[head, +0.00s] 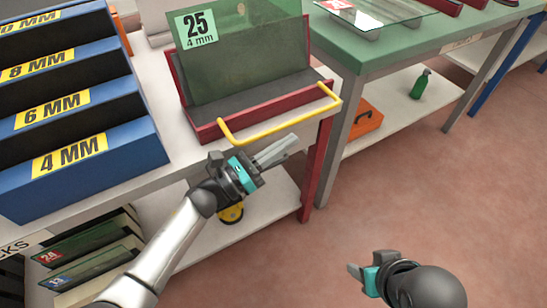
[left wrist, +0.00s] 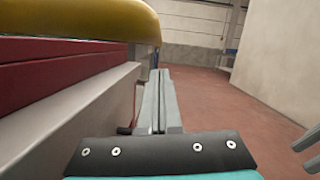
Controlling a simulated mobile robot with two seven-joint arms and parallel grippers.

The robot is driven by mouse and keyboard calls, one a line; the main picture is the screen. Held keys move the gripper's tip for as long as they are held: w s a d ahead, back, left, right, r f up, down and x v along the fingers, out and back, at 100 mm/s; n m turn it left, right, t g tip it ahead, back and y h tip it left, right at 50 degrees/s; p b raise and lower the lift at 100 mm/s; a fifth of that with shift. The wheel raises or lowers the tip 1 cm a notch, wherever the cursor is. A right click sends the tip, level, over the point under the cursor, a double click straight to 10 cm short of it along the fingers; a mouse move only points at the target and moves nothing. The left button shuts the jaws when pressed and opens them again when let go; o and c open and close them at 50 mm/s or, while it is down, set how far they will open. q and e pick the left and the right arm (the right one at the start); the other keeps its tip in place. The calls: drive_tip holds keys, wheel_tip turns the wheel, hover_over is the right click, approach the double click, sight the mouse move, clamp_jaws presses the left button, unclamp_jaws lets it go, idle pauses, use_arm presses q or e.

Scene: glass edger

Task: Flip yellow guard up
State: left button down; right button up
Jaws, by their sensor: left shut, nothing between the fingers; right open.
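The yellow guard (head: 280,124) is a bent bar along the front of a red rack (head: 254,111) on the white table. It hangs low at the rack's front edge. In the left wrist view the yellow guard (left wrist: 85,22) fills the upper left, close to the camera. My left gripper (head: 284,148) is shut and empty, just below and in front of the guard's bar. Its fingers (left wrist: 158,100) point forward beside the table edge; I cannot tell whether they touch the guard. My right gripper (head: 358,271) is open and empty, low over the floor.
A green glass sheet labelled 25, 4 mm (head: 240,50) stands in the rack. Blue slotted blocks (head: 90,160) marked in millimetres stand at left. A green-topped table (head: 410,45) stands at right, with an orange case (head: 365,120) on its lower shelf. The floor in front is clear.

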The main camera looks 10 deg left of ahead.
use_arm(q)
drive_tip(key=shift+w+a+r, duration=0.1)
drive_tip(key=shift+r, duration=0.95)
use_arm(e)
drive_tip(key=shift+f, duration=0.4)
drive_tip(key=shift+w+r, duration=0.1)
use_arm(q)
drive_tip(key=shift+r+p, duration=0.15)
drive_tip(key=shift+p, duration=0.2)
